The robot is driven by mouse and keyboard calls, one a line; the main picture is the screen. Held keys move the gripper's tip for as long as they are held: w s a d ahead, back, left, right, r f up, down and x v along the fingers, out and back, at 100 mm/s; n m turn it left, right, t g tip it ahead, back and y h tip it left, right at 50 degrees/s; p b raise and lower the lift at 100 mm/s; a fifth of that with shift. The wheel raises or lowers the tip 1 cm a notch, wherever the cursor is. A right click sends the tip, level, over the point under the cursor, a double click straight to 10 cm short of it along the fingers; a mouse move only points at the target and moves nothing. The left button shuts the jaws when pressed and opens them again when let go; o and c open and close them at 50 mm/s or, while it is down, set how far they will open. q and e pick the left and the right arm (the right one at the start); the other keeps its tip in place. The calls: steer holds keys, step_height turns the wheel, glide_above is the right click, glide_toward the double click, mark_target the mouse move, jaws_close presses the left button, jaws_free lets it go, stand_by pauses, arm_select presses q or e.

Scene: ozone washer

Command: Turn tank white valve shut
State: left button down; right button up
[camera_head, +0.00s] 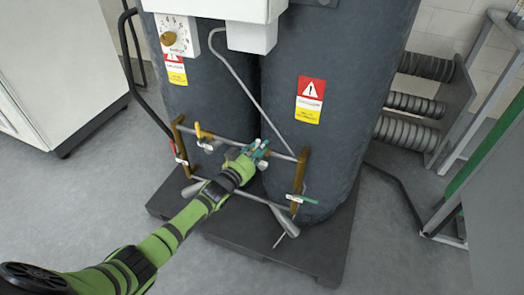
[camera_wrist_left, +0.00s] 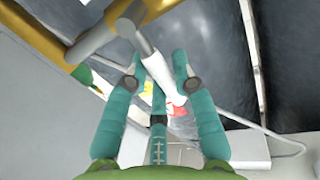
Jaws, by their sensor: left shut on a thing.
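My left gripper (camera_head: 260,150) reaches from the lower left to the pipework in front of the two dark tanks. The left wrist view shows its teal fingers (camera_wrist_left: 160,70) around a white valve handle (camera_wrist_left: 158,72), shut on it. The handle slants from a grey pipe stem at the top down between the fingers. In the head view the gripper hides most of this handle. My right gripper is in neither view.
A yellow-handled valve (camera_head: 199,131) and another white handle (camera_head: 302,199) sit on the same pipe frame. Two dark tanks (camera_head: 340,50) stand behind on a black base (camera_head: 325,250). A white cabinet (camera_head: 60,70) is at left.

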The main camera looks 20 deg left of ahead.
arm_select(q)
steer(key=shift+a+n, duration=0.35)
steer(key=shift+n, duration=0.25)
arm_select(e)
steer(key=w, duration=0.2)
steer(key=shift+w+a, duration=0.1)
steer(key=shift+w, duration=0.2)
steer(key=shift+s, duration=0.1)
arm_select(q)
steer(key=c, duration=1)
jaws_free()
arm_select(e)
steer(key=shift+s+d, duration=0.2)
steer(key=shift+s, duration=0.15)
arm_select(q)
steer(key=shift+s, duration=0.1)
